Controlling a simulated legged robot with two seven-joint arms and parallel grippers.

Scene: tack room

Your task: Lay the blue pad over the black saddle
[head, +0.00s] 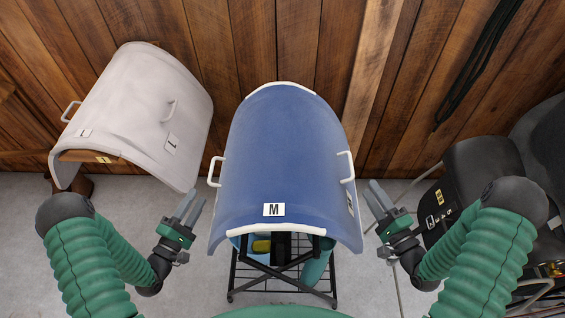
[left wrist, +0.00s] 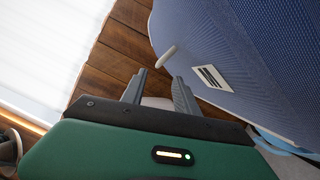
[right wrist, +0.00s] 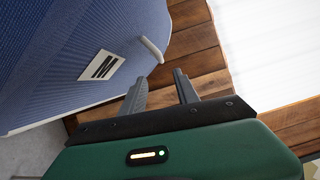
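The blue pad (head: 285,150) is draped in an arch over a wire stand in the middle of the head view, with white trim, an M label and a white handle on each side. It also shows in the left wrist view (left wrist: 250,50) and right wrist view (right wrist: 70,45). A black curved form (head: 478,165) at the right, partly behind my right arm, looks like the black saddle. My left gripper (head: 190,207) is open and empty, left of the pad near its left handle. My right gripper (head: 380,197) is open and empty, right of the pad. Neither touches it.
A pale grey pad (head: 140,110) with handles hangs over a wooden support at the left. The wire stand (head: 282,275) has items on its shelf. Dark straps (head: 478,60) hang on the plank wall. Bare grey floor shows between the stands.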

